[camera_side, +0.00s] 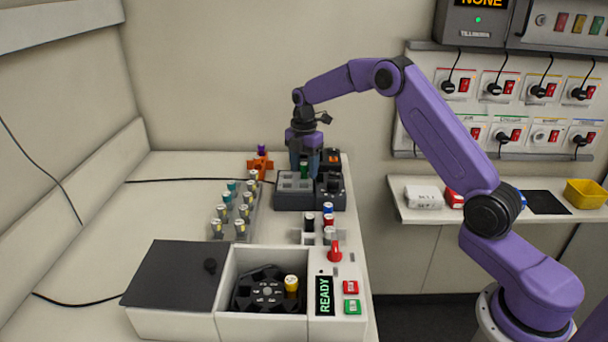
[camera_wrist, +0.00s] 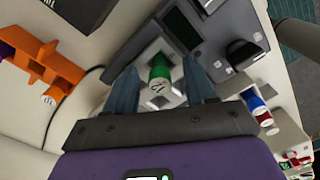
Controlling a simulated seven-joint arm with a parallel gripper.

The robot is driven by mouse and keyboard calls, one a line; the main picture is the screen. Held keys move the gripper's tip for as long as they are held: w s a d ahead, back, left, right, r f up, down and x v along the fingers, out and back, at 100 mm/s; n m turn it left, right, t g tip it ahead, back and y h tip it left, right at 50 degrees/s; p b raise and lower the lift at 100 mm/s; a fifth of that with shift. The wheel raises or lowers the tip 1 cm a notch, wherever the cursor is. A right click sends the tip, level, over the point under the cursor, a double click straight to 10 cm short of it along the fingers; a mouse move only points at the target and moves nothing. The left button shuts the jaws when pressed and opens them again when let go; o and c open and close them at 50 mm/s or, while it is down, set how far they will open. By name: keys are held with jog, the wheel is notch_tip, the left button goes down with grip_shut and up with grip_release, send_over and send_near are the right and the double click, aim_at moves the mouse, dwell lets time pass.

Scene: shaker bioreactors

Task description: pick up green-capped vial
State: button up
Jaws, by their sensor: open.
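In the wrist view the green cap (camera_wrist: 159,68) lies between the two fingertips of my gripper (camera_wrist: 163,80), with a gap on each side. The jaws are open and no contact with the vial shows. The lower part of the vial is hidden.
An orange holder (camera_side: 260,164) stands left of the device. A rack of vials (camera_side: 232,213) is nearer on the left. Red-, blue- and dark-capped vials (camera_side: 328,220) stand in front. A white centrifuge (camera_side: 262,318) with an open lid holds a yellow-capped vial (camera_side: 291,284).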

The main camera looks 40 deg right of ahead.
aim_at(304, 164)
jog(key=c, duration=0.9)
jog(key=shift+r, duration=0.45)
notch_tip(304, 164, up, 2)
jog(key=shift+r, duration=0.1)
jog(key=s+a+r, duration=0.1)
jog(key=s+r, duration=0.8)
jog(key=s, duration=0.5)
jog(key=shift+a+r, duration=0.15)
jog(key=shift+r, duration=0.25)
